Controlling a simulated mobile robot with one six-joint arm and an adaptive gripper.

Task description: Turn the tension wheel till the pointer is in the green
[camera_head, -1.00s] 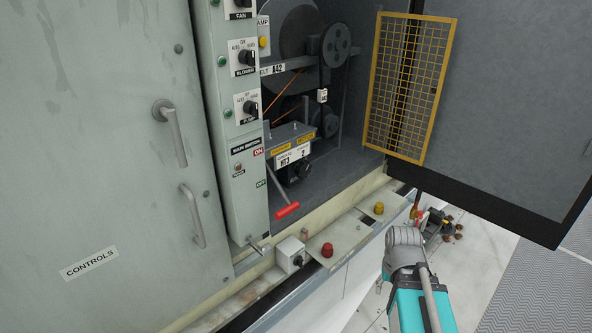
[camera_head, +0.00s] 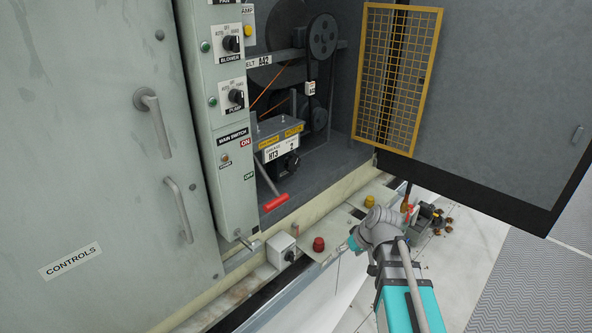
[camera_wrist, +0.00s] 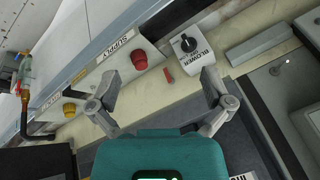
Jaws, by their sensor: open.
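In the head view, a dark round knob (camera_head: 287,163) sits low inside the open bay, under a grey box with yellow and white labels; it may be the tension wheel, but I cannot tell. No pointer or green zone can be made out. A lever with a red grip (camera_head: 264,202) stands in front of it. My gripper (camera_wrist: 160,80) is open and empty in the wrist view, its fingers apart above the cabinet's front ledge. In the head view my wrist is outside the bay, to the right of the red button (camera_head: 318,244), and the fingers are mostly hidden.
A yellow mesh guard (camera_head: 394,75) is on the open door (camera_head: 494,105) at right. The ledge carries a blower switch box (camera_wrist: 188,46), the red button (camera_wrist: 139,59) and a yellow knob (camera_wrist: 69,109). Pulleys (camera_head: 322,36) fill the upper bay.

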